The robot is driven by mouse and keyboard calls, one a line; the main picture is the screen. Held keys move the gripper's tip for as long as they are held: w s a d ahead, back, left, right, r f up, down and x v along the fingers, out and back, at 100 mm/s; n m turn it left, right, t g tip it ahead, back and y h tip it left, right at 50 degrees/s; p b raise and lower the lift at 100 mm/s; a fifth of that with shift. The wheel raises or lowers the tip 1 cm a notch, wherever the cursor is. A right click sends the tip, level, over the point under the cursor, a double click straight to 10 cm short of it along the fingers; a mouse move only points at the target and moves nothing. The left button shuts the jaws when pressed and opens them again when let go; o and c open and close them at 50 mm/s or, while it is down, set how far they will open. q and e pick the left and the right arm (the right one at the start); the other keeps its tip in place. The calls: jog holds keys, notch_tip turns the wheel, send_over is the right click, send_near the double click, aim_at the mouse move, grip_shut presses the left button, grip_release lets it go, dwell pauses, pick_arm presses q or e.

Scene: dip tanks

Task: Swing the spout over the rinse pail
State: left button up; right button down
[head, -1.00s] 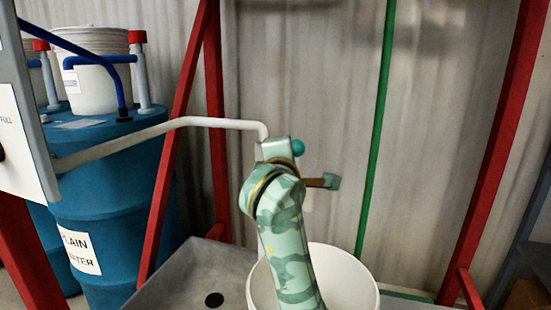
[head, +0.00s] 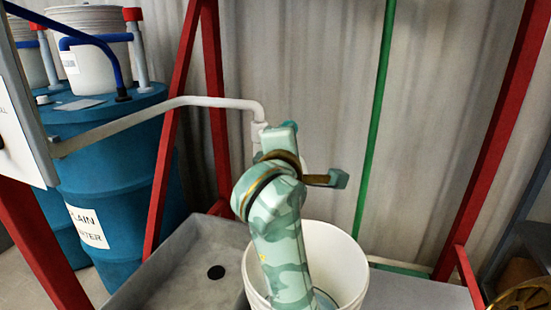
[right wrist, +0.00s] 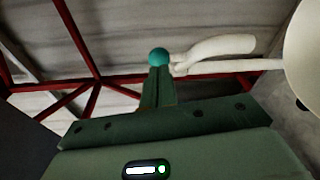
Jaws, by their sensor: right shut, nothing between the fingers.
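The spout, a white pipe (head: 180,101), runs from the panel at the left and bends down behind my right gripper. The rinse pail, a white bucket (head: 345,262), stands below and partly behind my right arm. The spout's end is hidden, so I cannot tell whether it is above the pail's opening. My camouflage-green right gripper (head: 284,130) is shut and empty, in front of the spout's downturn. In the right wrist view its closed fingers (right wrist: 158,75) end at a teal ball, close beside the white pipe (right wrist: 235,66); I cannot tell whether they touch. My left gripper is out of view.
A grey tray (head: 180,265) with a black drain lies left of the pail. Blue drums (head: 120,170), one labelled for plain water, stand at the left. Red frame posts (head: 485,150) and a green upright (head: 376,120) stand around the pail.

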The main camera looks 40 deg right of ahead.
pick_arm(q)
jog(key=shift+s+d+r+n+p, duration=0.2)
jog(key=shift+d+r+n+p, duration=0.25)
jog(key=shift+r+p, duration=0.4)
pick_arm(e)
jog(key=w+a+v, duration=0.1)
jog(key=w+v, duration=0.1)
jog(key=v, duration=0.9)
jog(key=shift+a+f+t+y, duration=0.2)
jog(key=shift+a+t+y, duration=0.1)
jog(key=shift+a, duration=0.1)
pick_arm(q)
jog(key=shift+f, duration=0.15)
pick_arm(e)
jog(key=shift+s, duration=0.1)
